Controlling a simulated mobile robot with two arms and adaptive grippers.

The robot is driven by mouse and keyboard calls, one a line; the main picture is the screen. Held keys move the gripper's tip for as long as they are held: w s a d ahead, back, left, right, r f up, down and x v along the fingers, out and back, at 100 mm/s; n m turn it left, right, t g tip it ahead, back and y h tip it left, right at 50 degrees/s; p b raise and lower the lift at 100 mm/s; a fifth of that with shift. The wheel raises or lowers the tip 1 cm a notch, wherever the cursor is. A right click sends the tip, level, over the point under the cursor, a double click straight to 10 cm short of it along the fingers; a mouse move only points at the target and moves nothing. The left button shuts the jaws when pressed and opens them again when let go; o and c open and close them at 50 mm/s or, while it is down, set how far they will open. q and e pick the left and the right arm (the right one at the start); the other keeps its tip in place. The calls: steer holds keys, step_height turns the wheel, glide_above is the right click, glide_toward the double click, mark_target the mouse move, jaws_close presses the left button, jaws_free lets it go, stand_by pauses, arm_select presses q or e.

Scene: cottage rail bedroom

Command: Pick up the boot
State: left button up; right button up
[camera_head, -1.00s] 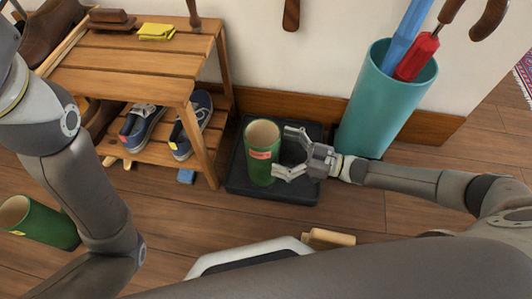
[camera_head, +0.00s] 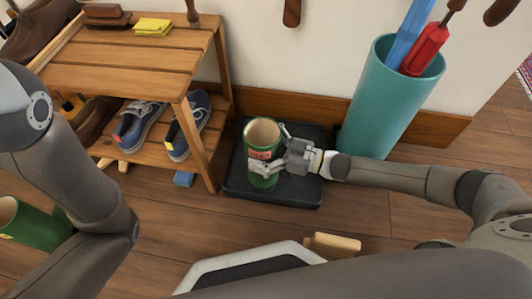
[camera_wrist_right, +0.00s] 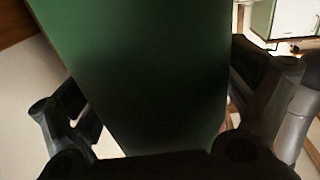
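A green boot (camera_head: 263,137) with a pale open top and a red label stands upright on a dark tray (camera_head: 305,192) in the head view. My right gripper (camera_head: 268,148) reaches it from the right, with its fingers on either side of the boot. The boot's green shaft (camera_wrist_right: 140,70) fills the middle of the right wrist view between the two spread fingers; light gaps show beside it, and firm contact is not visible. Another green boot (camera_head: 38,228) lies on the floor at the left, partly behind my left arm. My left gripper is not visible.
A wooden shoe rack (camera_head: 150,52) with blue sneakers (camera_head: 138,128) stands left of the tray. A teal umbrella stand (camera_head: 380,100) is close on the right. A wooden brush (camera_head: 333,243) lies on the floor in front. The wall is behind.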

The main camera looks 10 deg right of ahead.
steer(key=c, duration=1.7)
steer(key=shift+o, duration=0.2)
steer(key=shift+r, duration=0.15)
steer(key=shift+r, duration=0.1)
